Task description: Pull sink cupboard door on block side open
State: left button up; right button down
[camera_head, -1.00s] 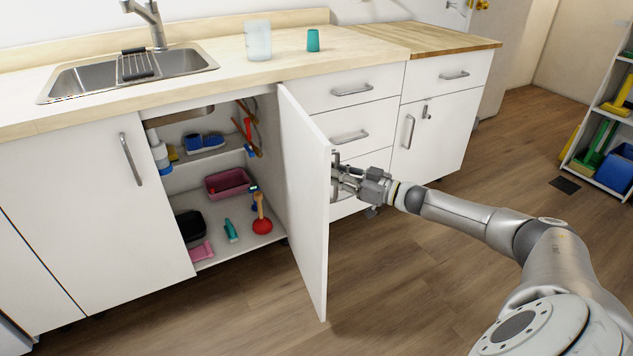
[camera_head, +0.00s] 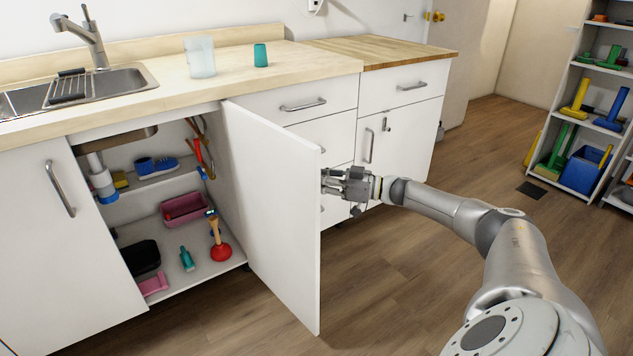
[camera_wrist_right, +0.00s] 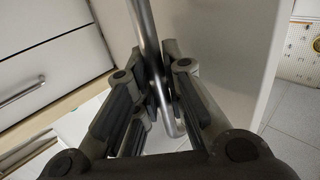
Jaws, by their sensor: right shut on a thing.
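The sink cupboard door (camera_head: 268,205) on the block side stands wide open, swung out from its hinge edge on the right of the opening. My right gripper (camera_head: 335,182) is at the outer face of the door, near its free edge. In the right wrist view the gripper (camera_wrist_right: 160,100) is shut on the door's metal bar handle (camera_wrist_right: 150,50), with a finger on each side of it. In the head view the handle is hidden behind the door. My left gripper is not in view.
The open cupboard (camera_head: 190,225) holds a plunger (camera_head: 219,240), a pink tub (camera_head: 184,208) and cleaning things. Drawers (camera_head: 310,105) stand right of the door. A shelf unit (camera_head: 590,110) is at the far right. The wooden floor (camera_head: 420,265) before the cupboards is clear.

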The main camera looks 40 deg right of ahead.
jog(key=shift+d, duration=0.1)
jog(key=c, duration=1.5)
grip_release()
jog(key=v, duration=1.2)
jog(key=shift+s, duration=0.1)
